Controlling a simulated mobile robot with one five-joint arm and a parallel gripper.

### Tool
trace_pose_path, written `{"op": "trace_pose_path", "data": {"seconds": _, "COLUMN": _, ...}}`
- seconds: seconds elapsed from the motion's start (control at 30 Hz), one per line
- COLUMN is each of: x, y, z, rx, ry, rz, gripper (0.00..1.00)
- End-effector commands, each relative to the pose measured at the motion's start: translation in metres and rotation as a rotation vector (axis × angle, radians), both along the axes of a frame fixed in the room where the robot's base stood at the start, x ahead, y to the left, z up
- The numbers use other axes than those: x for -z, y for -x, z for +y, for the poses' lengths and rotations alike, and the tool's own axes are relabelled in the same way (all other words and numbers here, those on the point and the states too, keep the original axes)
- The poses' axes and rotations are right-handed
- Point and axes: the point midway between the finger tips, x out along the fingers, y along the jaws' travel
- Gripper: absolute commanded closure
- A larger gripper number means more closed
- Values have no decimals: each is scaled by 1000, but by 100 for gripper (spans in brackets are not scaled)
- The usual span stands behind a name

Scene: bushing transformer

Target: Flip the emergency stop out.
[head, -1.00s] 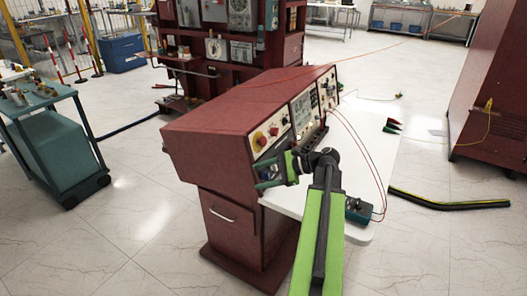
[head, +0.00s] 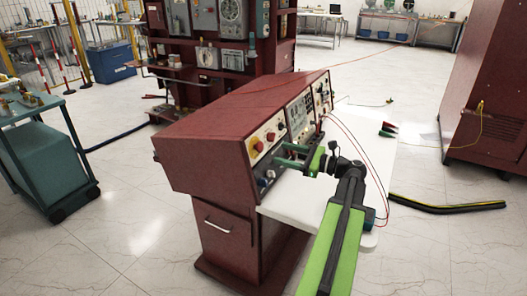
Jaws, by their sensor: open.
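The emergency stop looks to be the red knob with a yellow surround (head: 257,146) at the near left end of the slanted control panel (head: 268,141) on the dark red console, in the head view. Whether it is pushed in or out is too small to tell. My gripper (head: 281,155) is in front of the panel, to the right of and slightly below the knob. Its green fingers are spread and point left toward the panel. They hold nothing that I can see. Gripper and arm hide part of the panel's lower right.
The console (head: 215,150) has a white worktop (head: 290,198) in front, with red cables looping over it. A teal cart (head: 42,150) stands at the left. A dark red cabinet (head: 490,90) stands at the right. Floor between them is mostly open.

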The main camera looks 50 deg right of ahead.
Motion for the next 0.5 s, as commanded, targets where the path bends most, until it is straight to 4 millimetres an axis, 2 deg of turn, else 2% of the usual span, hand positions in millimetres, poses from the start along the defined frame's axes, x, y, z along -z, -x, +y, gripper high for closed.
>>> {"op": "trace_pose_path", "data": {"seconds": 0.03, "x": 0, "y": -13, "z": 4, "rx": -4, "ry": 0, "rz": 0, "gripper": 41}}
{"op": "trace_pose_path", "data": {"seconds": 0.2, "x": 0, "y": -48, "z": 15, "rx": -2, "ry": 0, "rz": 0, "gripper": 41}}
{"op": "trace_pose_path", "data": {"seconds": 0.33, "x": 0, "y": -65, "z": 20, "rx": 0, "ry": 1, "rz": 0, "gripper": 41}}
{"op": "trace_pose_path", "data": {"seconds": 0.5, "x": 0, "y": -74, "z": 23, "rx": 2, "ry": 1, "rz": 0, "gripper": 41}}
